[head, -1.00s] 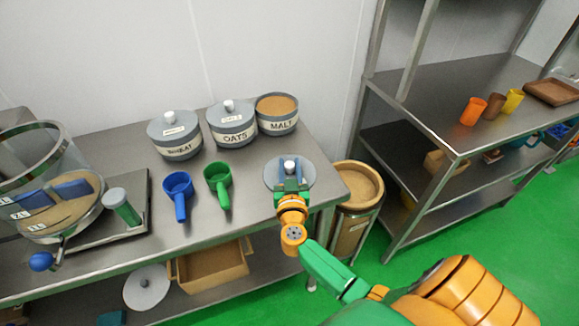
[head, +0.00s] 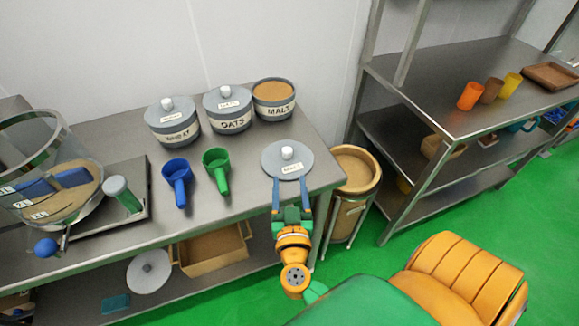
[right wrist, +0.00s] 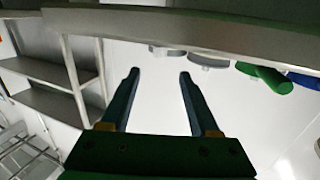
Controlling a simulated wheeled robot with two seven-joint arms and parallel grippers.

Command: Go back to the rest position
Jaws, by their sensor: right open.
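My right gripper (head: 290,182) is open and empty at the front edge of the steel table. Its two blue fingers point toward a round grey lid (head: 272,163) with a white knob, which lies flat on the table near the right corner. The fingertips are just in front of the lid, with the knob outside them. In the right wrist view, the open fingers (right wrist: 159,78) have nothing between them. My left gripper is not in view.
On the table stand an open malt container (head: 275,111), a lidded oats container (head: 234,122), a lidded wheat container (head: 178,135), and a blue scoop (head: 176,170) and green scoop (head: 215,160). A tan bin (head: 357,190) stands between the table and a steel rack (head: 425,95).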

